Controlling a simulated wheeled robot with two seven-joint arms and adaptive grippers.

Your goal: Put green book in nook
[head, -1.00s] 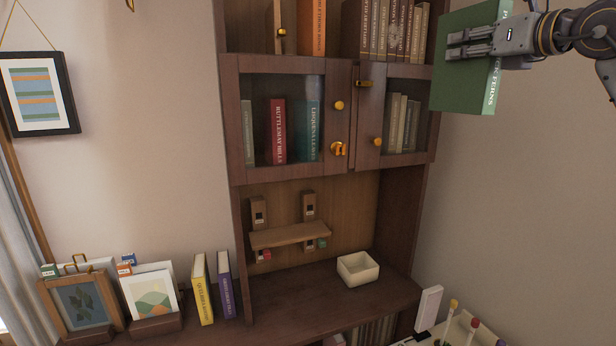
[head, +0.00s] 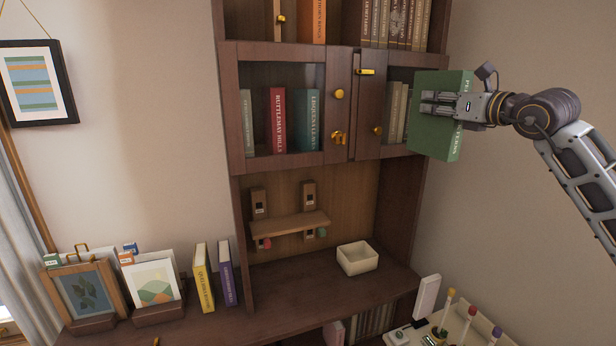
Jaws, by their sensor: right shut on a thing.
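The green book (head: 432,137) is held upright in the air at the right, in front of the right cabinet door's edge. My right gripper (head: 440,104) is shut on it, fingers lying across its upper part. The wooden cabinet has an open nook (head: 347,207) below its glass doors. The nook holds a small shelf (head: 290,224) on two wooden brackets and a cream box (head: 357,258) on the desk surface. My left gripper is not in view.
Yellow (head: 203,279) and purple (head: 228,272) books stand left of the nook. Framed pictures (head: 88,292) stand farther left. A white caddy (head: 470,325) sits at lower right.

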